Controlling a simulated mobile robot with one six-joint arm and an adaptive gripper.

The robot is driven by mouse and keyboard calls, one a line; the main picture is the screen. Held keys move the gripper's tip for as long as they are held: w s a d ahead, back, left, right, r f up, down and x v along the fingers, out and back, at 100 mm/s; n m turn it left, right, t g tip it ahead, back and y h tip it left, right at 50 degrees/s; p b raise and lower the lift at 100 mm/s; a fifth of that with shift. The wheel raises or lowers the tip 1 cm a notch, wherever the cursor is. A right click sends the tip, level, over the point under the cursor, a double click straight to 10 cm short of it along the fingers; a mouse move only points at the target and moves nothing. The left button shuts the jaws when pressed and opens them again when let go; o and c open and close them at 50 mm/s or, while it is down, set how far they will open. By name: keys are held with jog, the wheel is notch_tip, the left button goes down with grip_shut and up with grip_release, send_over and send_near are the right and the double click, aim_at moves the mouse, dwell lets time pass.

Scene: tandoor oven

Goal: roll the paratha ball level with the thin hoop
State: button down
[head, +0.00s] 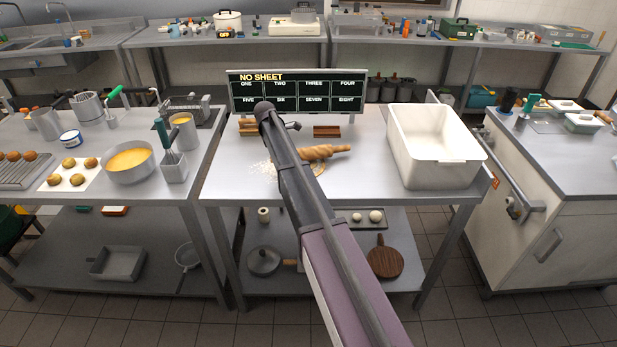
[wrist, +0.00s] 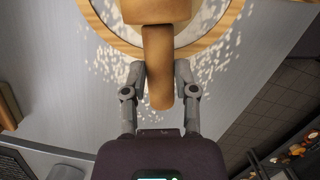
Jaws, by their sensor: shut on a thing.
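A wooden rolling pin (head: 320,152) lies over a light wooden ring (head: 320,169) on the middle table. My gripper (wrist: 159,82) is shut on the pin's near handle (wrist: 158,55), with one finger on each side. In the head view, my arm hides the gripper and part of the pin.
A board (head: 297,92) reading "NO SHEET" stands behind the pin. A white tub (head: 436,150) is to the right. Loose flour (head: 262,168) lies left of the ring. Dough balls (head: 77,179) and a pan of yellow liquid (head: 129,172) are on the left table.

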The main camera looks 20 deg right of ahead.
jog(key=shift+a+f+h+b, duration=0.25)
jog(key=shift+f+h+b, duration=0.05)
jog(key=shift+h+b, duration=0.1)
jog(key=shift+r+p, duration=0.25)
jog(key=shift+p, duration=0.05)
dwell(0.4)
jog(key=shift+f+b, duration=0.75)
dwell(0.4)
jog(key=shift+s, duration=1.5)
jog(key=shift+w, duration=0.15)
